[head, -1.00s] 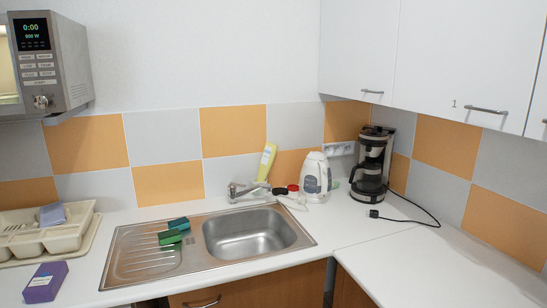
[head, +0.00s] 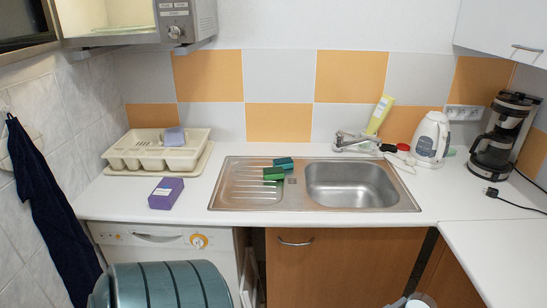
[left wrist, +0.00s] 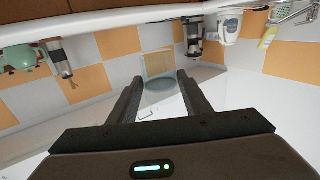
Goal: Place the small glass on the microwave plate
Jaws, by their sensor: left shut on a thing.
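My left gripper (left wrist: 158,92) shows in the left wrist view, its two dark fingers closed on the small glass (left wrist: 158,68). The glass is see-through, with a greyish round end between the fingertips and tiles showing through it. It appears held clear of any surface. The microwave (head: 188,20) is at the top left in the head view, cut off by the frame edge. Its pale inside (head: 108,20) shows, and a dark door (head: 25,22) stands open at the left. Neither gripper is identifiable in the head view; my right gripper is out of view.
The sink (head: 350,186), kettle (head: 431,138) and coffee maker (head: 497,145) stand to the right. A teal rounded object (head: 160,286) is at the bottom. The counter's right part is mostly clear.

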